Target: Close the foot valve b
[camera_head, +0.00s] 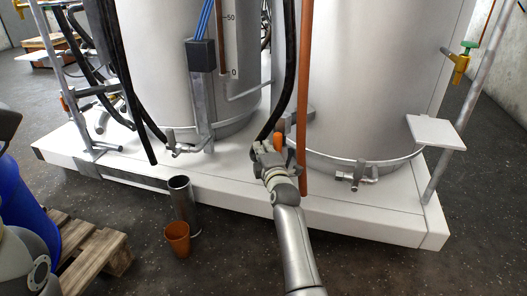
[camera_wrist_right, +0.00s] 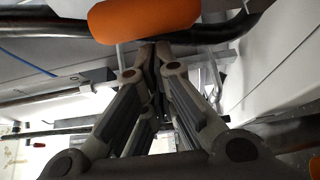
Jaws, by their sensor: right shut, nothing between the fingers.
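An orange handle (camera_head: 278,140), which seems to belong to the foot valve, shows between the two tanks, low above the white platform. No label b is readable. My right gripper (camera_head: 266,149) is right beside this handle, on its left in the head view. In the right wrist view the orange handle (camera_wrist_right: 145,18) lies across the top, just beyond the closed fingertips (camera_wrist_right: 155,50). The fingers are shut with nothing between them. I cannot tell whether they touch the handle. The valve body is mostly hidden by my gripper. My left gripper is out of view.
A black hose (camera_head: 289,70) and a copper pipe (camera_head: 305,100) run down close to my right gripper. White tanks (camera_head: 375,70) stand on the white platform (camera_head: 240,190). A metal cylinder (camera_head: 184,203), orange cup (camera_head: 177,240), pallet (camera_head: 95,250) and blue drum (camera_head: 25,212) are at left.

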